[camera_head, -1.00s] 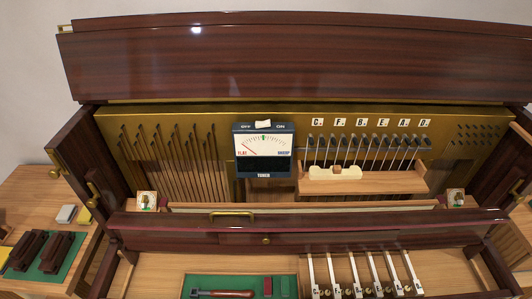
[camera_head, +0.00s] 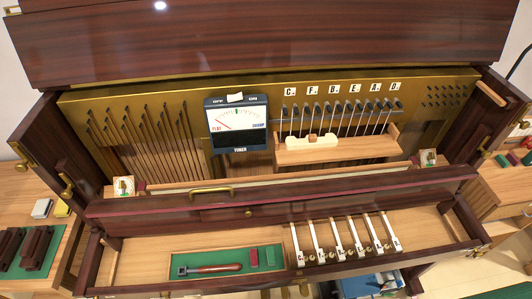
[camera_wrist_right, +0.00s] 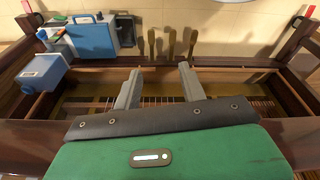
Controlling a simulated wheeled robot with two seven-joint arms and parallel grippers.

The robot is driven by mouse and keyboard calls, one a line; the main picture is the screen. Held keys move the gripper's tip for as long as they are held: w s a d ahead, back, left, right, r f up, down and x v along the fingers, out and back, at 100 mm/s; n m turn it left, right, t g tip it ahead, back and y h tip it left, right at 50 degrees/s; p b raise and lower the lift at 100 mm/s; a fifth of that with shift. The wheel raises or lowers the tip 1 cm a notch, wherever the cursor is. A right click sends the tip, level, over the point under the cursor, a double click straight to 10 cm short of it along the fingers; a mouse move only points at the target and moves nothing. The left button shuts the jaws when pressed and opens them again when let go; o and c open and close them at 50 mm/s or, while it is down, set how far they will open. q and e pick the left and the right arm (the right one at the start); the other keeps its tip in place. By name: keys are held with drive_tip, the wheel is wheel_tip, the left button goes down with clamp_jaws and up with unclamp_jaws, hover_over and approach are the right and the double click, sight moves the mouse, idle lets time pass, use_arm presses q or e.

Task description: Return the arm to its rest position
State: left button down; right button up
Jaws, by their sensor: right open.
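My right gripper (camera_wrist_right: 160,85) shows in the right wrist view with its two grey fingers spread apart and nothing between them. The fingers point away over a dark wooden ledge, with rows of thin strings or rods beyond and below them. Neither arm shows in the head view. My left gripper is in neither view.
The open piano case holds a tuner (camera_head: 238,124), a small wooden shelf (camera_head: 345,153), several white keys (camera_head: 347,238) and a green tool tray (camera_head: 190,262). Side tables stand left (camera_head: 30,185) and right (camera_head: 500,190). A blue box (camera_wrist_right: 92,42) stands beyond my right fingers.

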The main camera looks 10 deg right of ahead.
drive_tip(key=s+d+f, duration=0.1)
drive_tip(key=s+f, duration=0.8)
drive_tip(key=f, duration=0.1)
drive_tip(key=s+d+f+g, duration=0.1)
drive_tip(key=s+d+f, duration=0.1)
drive_tip(key=s+f, duration=0.7)
drive_tip(key=shift+s+d+f, duration=0.25)
drive_tip(key=shift+s+f, duration=0.1)
drive_tip(key=shift+s, duration=0.2)
